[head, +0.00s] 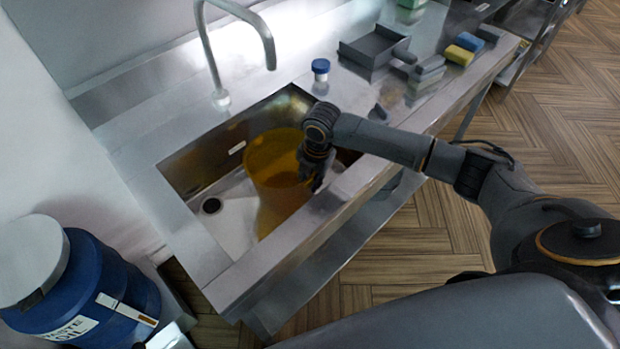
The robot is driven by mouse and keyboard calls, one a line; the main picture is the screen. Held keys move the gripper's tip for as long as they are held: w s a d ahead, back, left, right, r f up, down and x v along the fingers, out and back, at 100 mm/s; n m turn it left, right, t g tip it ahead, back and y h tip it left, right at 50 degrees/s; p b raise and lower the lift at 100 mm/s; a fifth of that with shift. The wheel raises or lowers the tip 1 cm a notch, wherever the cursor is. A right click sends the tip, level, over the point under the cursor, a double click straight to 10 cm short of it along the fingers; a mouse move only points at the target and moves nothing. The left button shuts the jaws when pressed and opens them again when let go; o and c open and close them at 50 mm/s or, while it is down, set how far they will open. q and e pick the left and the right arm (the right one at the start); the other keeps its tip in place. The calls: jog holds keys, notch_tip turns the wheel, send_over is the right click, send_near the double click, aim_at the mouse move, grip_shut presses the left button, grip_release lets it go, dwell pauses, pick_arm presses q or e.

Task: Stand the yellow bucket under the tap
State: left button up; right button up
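The yellow bucket (272,178), amber and see-through, is in the sink basin (228,210), with its open top facing up. The grey tap (211,55) rises from the back edge of the sink, and its curved spout ends above and behind the bucket in the picture. My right gripper (313,184) points down at the right side of the bucket's rim and overlaps it. I cannot tell whether its fingers are closed on the bucket wall. My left gripper is not in view.
A blue-capped jar (320,74), a dark grey tray (372,48) and yellow and blue sponges (459,55) are on the counter right of the sink. A blue waste oil drum (90,290) stands at lower left. The basin's left part, around the drain (211,205), is clear.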

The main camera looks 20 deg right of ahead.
notch_tip(320, 180, up, 12)
jog(key=s+d, duration=0.1)
jog(key=shift+s+b, duration=0.15)
jog(key=shift+b, duration=0.25)
dwell(0.5)
